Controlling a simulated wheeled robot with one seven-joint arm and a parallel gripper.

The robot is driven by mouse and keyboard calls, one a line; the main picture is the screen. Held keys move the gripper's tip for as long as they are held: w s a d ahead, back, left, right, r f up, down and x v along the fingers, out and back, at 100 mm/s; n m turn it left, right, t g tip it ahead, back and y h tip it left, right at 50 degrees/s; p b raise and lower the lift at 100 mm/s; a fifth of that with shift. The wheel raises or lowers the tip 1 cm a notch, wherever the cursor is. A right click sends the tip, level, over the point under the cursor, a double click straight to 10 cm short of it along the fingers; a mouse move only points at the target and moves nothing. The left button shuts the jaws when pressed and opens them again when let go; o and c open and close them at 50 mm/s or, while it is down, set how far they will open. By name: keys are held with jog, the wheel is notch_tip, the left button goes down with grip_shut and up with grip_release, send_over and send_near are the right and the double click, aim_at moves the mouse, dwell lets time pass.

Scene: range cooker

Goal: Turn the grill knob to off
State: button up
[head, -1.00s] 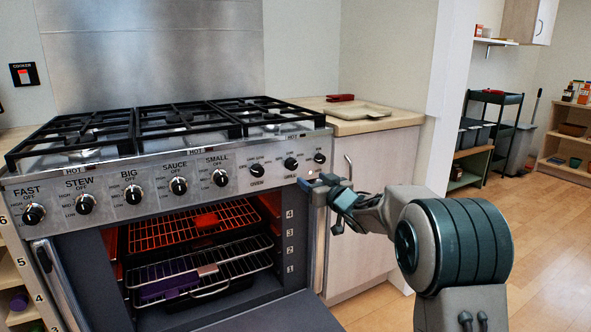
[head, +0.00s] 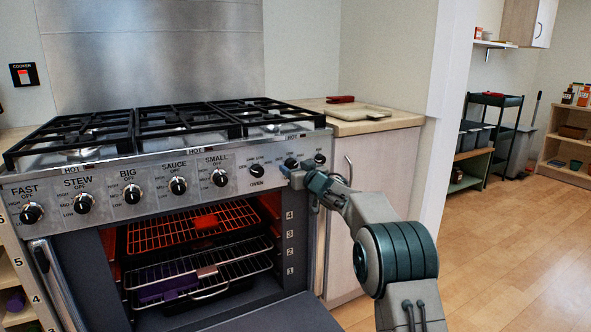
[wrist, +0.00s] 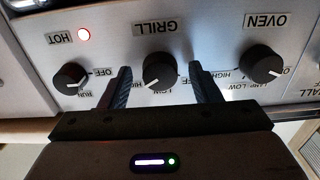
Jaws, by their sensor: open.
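The grill knob (wrist: 163,72) is a round black knob on the steel panel, with the GRILL label (wrist: 155,27) above it in the upside-down wrist view. Its white mark points down-left there, near the word LOW. In the head view the grill knob (head: 291,163) is partly hidden by my gripper (head: 296,170). In the wrist view my gripper (wrist: 160,70) is open, with one finger on each side of the knob. Gaps show between fingers and knob, so it is not gripped.
The oven knob (wrist: 261,64) and the OFF/RUN knob (wrist: 71,78) flank the grill knob closely. The oven door (head: 275,315) hangs open below, with glowing racks (head: 190,225) inside. A wooden counter (head: 375,125) is to the right.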

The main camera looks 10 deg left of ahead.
dwell(0.3)
jog(key=c, duration=1)
